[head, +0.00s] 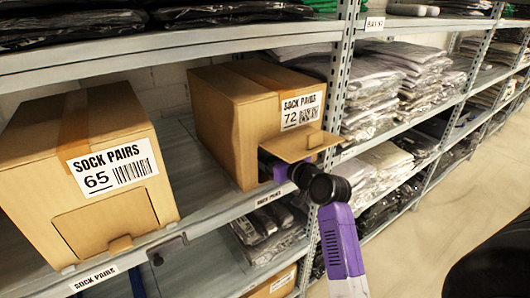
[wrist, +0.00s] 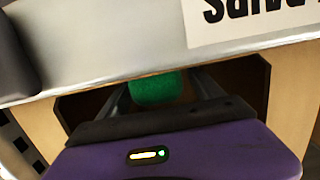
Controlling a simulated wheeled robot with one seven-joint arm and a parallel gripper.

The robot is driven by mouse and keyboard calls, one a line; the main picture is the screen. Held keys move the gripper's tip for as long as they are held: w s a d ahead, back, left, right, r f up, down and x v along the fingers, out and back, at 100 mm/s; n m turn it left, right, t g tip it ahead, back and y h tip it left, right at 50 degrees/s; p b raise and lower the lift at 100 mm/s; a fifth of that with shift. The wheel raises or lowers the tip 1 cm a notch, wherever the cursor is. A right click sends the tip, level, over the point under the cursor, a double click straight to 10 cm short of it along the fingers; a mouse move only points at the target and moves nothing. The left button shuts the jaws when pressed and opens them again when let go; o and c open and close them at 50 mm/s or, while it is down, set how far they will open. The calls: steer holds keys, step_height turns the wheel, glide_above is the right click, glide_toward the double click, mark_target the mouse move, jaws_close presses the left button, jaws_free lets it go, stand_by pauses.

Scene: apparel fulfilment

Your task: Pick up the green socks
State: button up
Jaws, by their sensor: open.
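The green socks (wrist: 154,88) show in the wrist view as a rounded green bundle inside a box opening, partly hidden by the opening's upper edge. My gripper (wrist: 162,93) reaches into that opening with its two fingers apart, one on each side of the green bundle. I cannot tell whether either finger touches it. In the head view my purple and black arm enters the front of the cardboard box marked 72 (head: 223,130), under its raised flap (head: 302,144). The gripper's fingers and the socks are hidden inside the box there.
A closed cardboard box marked 65 (head: 95,205) stands to the left on the same shelf (head: 185,190). A metal upright (head: 337,85) stands close to the right of box 72. Folded grey clothes (head: 385,85) lie beyond it. Open floor (head: 450,215) is at the right.

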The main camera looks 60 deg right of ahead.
steer(key=shift+x, duration=1.05)
steer(key=c, duration=1.4)
steer(key=shift+r, duration=0.15)
steer(key=shift+c, duration=0.2)
steer(key=shift+r, duration=0.25)
step_height(320, 180, up, 3)
steer(key=shift+r, duration=0.1)
steer(key=f+b+v, duration=0.2)
steer(key=v, duration=1.5)
steer(key=shift+s+a+f+b, duration=0.35)
steer(key=shift+s+f, duration=0.15)
steer(key=shift+f, duration=0.1)
